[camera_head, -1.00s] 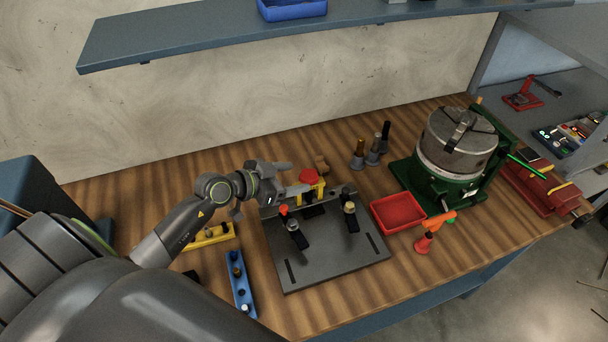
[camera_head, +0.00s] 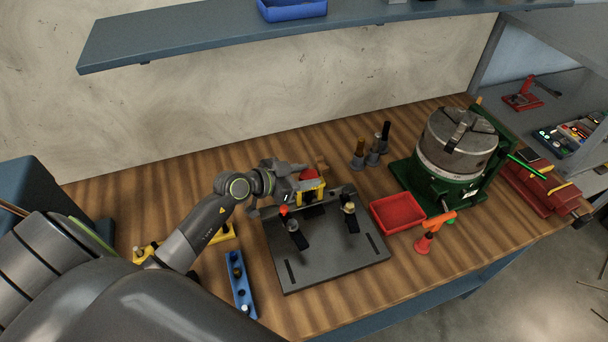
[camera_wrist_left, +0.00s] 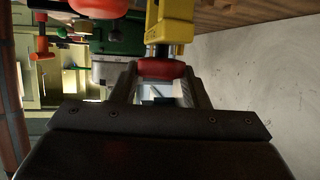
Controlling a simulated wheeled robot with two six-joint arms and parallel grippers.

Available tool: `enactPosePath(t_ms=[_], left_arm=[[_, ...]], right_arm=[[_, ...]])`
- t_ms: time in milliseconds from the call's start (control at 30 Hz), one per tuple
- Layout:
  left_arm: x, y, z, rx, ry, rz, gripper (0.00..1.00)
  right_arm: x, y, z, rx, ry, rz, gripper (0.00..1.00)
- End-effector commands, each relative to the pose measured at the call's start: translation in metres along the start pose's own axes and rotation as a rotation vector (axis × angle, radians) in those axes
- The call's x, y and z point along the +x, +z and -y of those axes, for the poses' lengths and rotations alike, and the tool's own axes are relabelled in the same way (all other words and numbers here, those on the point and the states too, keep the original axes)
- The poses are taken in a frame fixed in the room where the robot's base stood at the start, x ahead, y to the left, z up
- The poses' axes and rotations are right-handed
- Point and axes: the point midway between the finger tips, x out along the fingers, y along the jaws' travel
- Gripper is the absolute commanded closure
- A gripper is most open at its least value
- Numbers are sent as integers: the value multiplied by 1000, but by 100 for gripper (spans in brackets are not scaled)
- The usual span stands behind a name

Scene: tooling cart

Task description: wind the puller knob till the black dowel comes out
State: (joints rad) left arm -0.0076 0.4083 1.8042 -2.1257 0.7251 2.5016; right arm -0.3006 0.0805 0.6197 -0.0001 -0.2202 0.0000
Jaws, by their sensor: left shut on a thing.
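The yellow puller (camera_head: 313,193) stands at the back of the dark fixture plate (camera_head: 335,260), with its red knob (camera_head: 309,174) on top. My left gripper (camera_head: 301,176) reaches in from the left and is shut on the red knob. In the left wrist view the red knob (camera_wrist_left: 161,69) lies between the two fingers of my left gripper (camera_wrist_left: 160,84), just below the yellow puller body (camera_wrist_left: 174,24). I cannot make out the black dowel; the puller and gripper cover that spot. My right gripper is not in view.
A red tray (camera_head: 398,213) and an orange-red tool (camera_head: 430,235) lie to the right, near a green-based chuck (camera_head: 455,150). A shelf (camera_head: 200,35) hangs above.

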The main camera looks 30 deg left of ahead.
Motion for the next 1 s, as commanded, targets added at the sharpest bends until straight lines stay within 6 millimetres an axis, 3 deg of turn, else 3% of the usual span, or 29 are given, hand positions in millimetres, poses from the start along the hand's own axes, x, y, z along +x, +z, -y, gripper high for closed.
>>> enactPosePath(t_ms=[467, 767, 1000], left_arm=[[-1, -2, 2, 35, 88, 1, 82], [1, -2, 6, 113, 276, 0, 82], [4, 0, 9, 201, 484, -3, 82]], right_arm=[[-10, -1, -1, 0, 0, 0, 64], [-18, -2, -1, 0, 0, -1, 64], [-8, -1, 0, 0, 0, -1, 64]])
